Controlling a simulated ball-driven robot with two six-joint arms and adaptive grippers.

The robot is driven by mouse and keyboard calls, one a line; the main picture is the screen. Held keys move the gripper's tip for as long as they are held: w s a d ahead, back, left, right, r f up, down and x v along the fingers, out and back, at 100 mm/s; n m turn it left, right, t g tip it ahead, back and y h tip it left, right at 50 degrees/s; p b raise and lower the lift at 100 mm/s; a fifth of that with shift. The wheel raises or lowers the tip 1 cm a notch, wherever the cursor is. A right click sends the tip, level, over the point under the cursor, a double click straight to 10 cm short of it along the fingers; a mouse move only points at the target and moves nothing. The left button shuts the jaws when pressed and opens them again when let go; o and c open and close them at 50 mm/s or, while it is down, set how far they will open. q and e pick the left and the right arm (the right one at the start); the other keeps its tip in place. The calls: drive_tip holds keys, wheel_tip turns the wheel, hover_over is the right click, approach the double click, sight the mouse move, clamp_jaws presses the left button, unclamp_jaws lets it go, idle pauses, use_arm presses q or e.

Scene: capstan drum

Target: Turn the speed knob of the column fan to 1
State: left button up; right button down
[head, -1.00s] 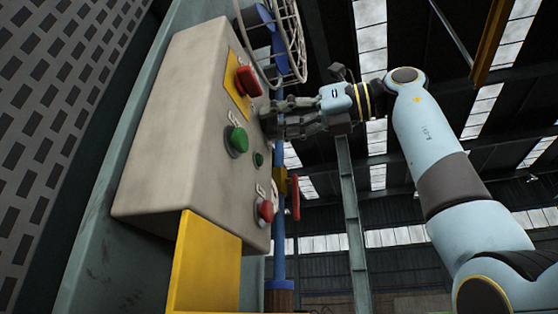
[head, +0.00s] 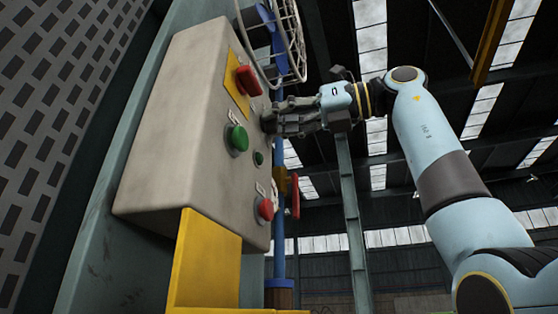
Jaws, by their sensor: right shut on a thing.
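The grey control box (head: 180,120) stands at the left, tilted in the view. My right gripper (head: 275,117) is at the right edge of its face, fingers pointing left. It is shut on a small grey knob (head: 267,124), taken to be the speed knob; the fingers hide most of it, and its setting cannot be read. My left gripper is out of view.
The box carries a red switch handle (head: 249,81) on a yellow plate, a green button (head: 238,138), a small green lamp (head: 258,158) and a red button (head: 265,208).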

drive_tip(key=shift+w+m+b, duration=0.15)
drive_tip(key=shift+m+b, duration=0.85)
drive_tip(key=shift+m, duration=2.8)
drive_tip(key=c, duration=1.3)
unclamp_jaws()
drive_tip(key=shift+d, duration=0.1)
drive_tip(key=v, duration=1.2)
drive_tip(key=shift+w+f, duration=0.1)
